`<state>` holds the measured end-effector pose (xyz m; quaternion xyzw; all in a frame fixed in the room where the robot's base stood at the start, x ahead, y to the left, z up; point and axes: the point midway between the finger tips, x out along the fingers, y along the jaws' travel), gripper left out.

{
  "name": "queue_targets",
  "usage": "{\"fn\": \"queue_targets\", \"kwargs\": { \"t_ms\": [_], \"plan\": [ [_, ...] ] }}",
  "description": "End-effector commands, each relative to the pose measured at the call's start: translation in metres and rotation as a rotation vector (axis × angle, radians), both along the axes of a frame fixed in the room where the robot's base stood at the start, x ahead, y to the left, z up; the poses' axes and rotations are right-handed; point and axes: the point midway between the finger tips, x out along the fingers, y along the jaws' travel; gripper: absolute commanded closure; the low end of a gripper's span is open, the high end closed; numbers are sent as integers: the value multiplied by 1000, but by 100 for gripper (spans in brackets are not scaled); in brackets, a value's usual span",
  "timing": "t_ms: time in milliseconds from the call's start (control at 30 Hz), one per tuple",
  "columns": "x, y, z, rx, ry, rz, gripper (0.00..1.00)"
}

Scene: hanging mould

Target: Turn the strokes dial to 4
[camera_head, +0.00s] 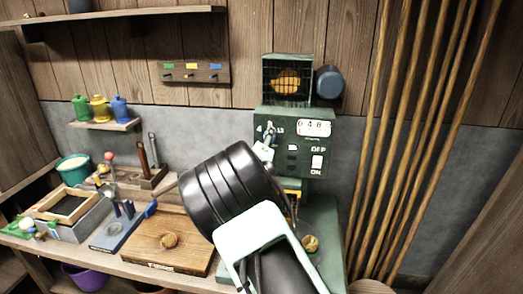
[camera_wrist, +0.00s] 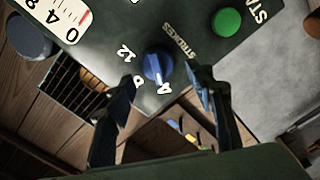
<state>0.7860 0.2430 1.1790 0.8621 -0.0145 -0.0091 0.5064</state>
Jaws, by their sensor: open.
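The strokes dial (camera_wrist: 158,66) is a blue knob on the dark green panel, beside the word STROKES. The numbers 12, 8 and 4 stand around it, with 4 below it in the wrist view. A pale mark shows on the knob, but I cannot tell surely which number it points to. My gripper (camera_wrist: 160,82) is open, its dark fingers on either side of the knob in the picture. Contact is not clear. In the head view my gripper (camera_head: 264,146) is in front of the green machine (camera_head: 290,150), and my arm hides its lower part.
A green button (camera_wrist: 227,21) and a white number display (camera_wrist: 72,18) are near the dial. In the head view an OFF/ON switch (camera_head: 317,162) sits right of my gripper. A wire cage (camera_head: 287,78) and a blue cup (camera_head: 329,81) are above. Wooden poles (camera_head: 420,130) lean at the right.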

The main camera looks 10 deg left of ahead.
Motion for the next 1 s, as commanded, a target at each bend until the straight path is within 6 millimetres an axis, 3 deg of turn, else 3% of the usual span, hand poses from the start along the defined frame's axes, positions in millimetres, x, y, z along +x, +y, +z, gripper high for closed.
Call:
{"fn": "queue_targets", "kwargs": {
  "t_ms": [500, 700, 1000],
  "plan": [
    [-89, 4, 0, 0, 0, 1, 51],
    [-102, 3, 0, 0, 0, 0, 51],
    [-103, 3, 0, -1, 0, 0, 51]
  ]
}}
